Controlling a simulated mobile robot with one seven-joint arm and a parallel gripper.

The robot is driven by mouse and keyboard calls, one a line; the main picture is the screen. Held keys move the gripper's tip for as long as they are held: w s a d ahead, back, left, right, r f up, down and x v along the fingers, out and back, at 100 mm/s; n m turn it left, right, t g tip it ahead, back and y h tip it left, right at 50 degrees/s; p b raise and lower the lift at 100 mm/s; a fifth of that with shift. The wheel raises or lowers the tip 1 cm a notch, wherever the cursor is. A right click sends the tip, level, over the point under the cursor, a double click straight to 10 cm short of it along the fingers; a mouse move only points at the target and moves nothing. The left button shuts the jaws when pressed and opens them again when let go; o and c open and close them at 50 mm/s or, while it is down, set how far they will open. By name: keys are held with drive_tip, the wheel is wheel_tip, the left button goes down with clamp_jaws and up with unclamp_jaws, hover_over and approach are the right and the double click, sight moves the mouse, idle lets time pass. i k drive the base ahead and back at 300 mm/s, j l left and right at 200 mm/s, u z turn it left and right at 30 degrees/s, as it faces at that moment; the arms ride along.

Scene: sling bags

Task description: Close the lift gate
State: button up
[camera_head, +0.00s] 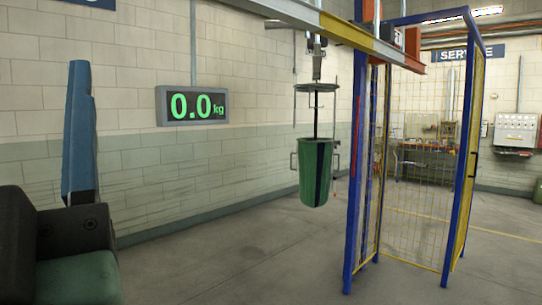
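The lift gate appears to be part of a blue-framed enclosure with yellow wire mesh (418,150) on the right. A narrow mesh panel in a blue frame (464,150) stands at its right side, seen at a steep angle, with a small dark handle on it. I cannot tell for sure which panel is the gate leaf or whether it is latched. My gripper is not in this view, so its state and distance from the gate do not show.
A green bucket (315,172) hangs from an overhead beam (345,31) left of the enclosure. A wall display (192,105) reads 0.0 kg. The grey floor (240,262) in front is clear.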

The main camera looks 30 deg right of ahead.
sight(476, 162)
drive_tip(key=l+z, duration=0.1)
drive_tip(key=z, duration=2.1)
drive_tip(key=i+z, duration=0.4)
drive_tip(key=i, duration=4.1)
drive_tip(key=i+u, duration=0.1)
drive_tip(key=i, duration=1.45)
drive_tip(key=i+l+u, duration=0.15)
drive_tip(key=i+u, duration=0.35)
drive_tip(key=i+l+u, duration=0.3)
drive_tip(key=i+u, duration=0.15)
drive_tip(key=i+l+u, duration=0.35)
drive_tip(key=l+u, duration=0.15)
drive_tip(key=i+l+u, duration=0.4)
drive_tip(key=i+l, duration=0.15)
drive_tip(key=i+l+u, duration=0.4)
drive_tip(key=l, duration=0.35)
drive_tip(key=i+j, duration=0.05)
drive_tip(key=i, duration=0.05)
